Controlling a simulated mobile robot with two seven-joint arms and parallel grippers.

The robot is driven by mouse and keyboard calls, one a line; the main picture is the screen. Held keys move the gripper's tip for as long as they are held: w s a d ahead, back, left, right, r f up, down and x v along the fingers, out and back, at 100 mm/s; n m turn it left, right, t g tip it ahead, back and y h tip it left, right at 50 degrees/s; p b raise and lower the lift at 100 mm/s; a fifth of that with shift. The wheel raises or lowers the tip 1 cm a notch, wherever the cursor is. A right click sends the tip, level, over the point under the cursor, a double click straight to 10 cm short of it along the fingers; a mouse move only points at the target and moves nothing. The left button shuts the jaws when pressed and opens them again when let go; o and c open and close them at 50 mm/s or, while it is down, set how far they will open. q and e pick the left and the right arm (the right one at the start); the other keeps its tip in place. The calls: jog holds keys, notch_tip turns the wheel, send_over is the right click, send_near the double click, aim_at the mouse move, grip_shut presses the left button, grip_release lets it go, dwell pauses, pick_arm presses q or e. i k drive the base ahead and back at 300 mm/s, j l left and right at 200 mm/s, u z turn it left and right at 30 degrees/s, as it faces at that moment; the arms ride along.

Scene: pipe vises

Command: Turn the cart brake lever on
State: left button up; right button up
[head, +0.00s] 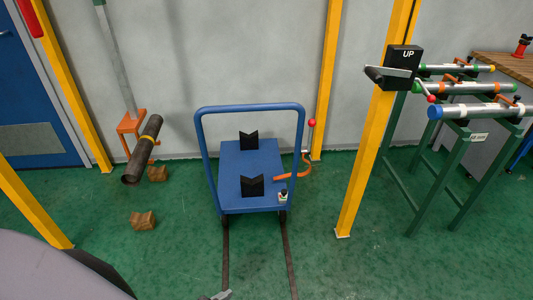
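The blue cart (230,170) stands in the middle of the head view, its tall tube handle (250,108) facing me. Two black V-blocks (252,187) sit on its deck, which carries no pipe. A small fitting with a black top and a pale label (283,196) is at the deck's near right corner. An orange bar (290,177) runs out from the cart's right side. A thin rod with a red knob (312,122) rises near it. I cannot tell which part is the brake lever or its setting.
Two dark floor rails (289,260) run toward me from the cart. A yellow post with a black "UP" box (402,58) stands right of it. Green stands (455,175) with pipes are further right. A dark pipe (143,150) leans left, near wooden blocks (143,220).

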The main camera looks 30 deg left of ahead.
aim_at(311, 122)
jog(key=i+l+u, duration=0.15)
jog(key=u, duration=0.25)
jog(key=i+l+u, duration=0.2)
jog(key=u, duration=0.2)
jog(key=i+l+u, duration=0.15)
jog(key=l, duration=0.25)
jog(key=i+l+u, duration=0.15)
jog(key=l, duration=0.25)
jog(key=i+l, duration=0.15)
jog(key=l, duration=0.2)
jog(key=i+l, duration=0.15)
jog(key=l, duration=0.15)
jog(key=i+l, duration=0.1)
jog(key=l, duration=0.25)
jog(key=i+l+u, duration=0.1)
jog(key=l, duration=0.25)
jog(key=i+l, duration=0.3)
jog(key=l, duration=0.35)
jog(key=i+j, duration=0.15)
